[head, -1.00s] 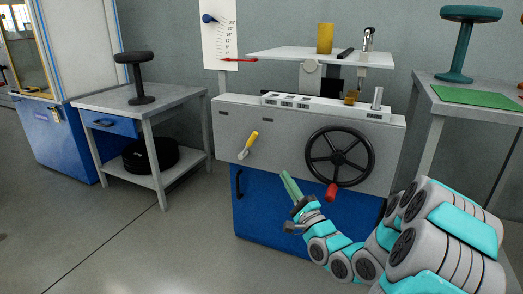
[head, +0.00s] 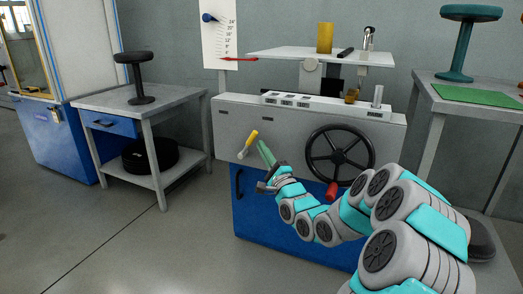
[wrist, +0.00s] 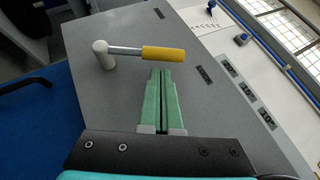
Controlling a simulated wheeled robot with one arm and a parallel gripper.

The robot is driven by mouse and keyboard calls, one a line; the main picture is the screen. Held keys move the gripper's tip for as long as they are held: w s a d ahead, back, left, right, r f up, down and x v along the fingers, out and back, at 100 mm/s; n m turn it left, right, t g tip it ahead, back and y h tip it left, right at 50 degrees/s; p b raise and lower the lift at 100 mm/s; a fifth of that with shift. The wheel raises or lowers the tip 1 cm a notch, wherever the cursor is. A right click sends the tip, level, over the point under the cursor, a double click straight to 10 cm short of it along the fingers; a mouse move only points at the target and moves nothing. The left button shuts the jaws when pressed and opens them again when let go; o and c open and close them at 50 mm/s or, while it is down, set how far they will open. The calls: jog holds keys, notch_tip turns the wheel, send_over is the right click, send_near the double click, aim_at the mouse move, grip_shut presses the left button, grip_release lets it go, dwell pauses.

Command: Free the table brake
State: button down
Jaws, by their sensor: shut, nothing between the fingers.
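The brake lever has a yellow grip (head: 252,137) and a pale pivot at its lower left, on the grey front panel of the blue machine (head: 272,205). In the wrist view its yellow grip (wrist: 162,53) lies across the picture just beyond my fingertips, with the white pivot to the left. My gripper (head: 263,146), with green fingers, is just right of the lever and slightly below its grip. In the wrist view my fingers (wrist: 160,75) are shut together and empty, pointing at the grip. I cannot tell whether they touch it.
A black handwheel (head: 340,156) with a red knob (head: 332,191) is right of the lever, near my arm. A white tabletop (head: 320,57) above carries a yellow cylinder (head: 325,38). Grey side tables stand left (head: 120,105) and right. The floor at front left is clear.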

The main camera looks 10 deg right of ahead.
jog(key=shift+w+a+r, duration=0.1)
jog(key=shift+a+r, duration=0.05)
jog(key=shift+a, duration=0.1)
jog(key=shift+r, duration=0.1)
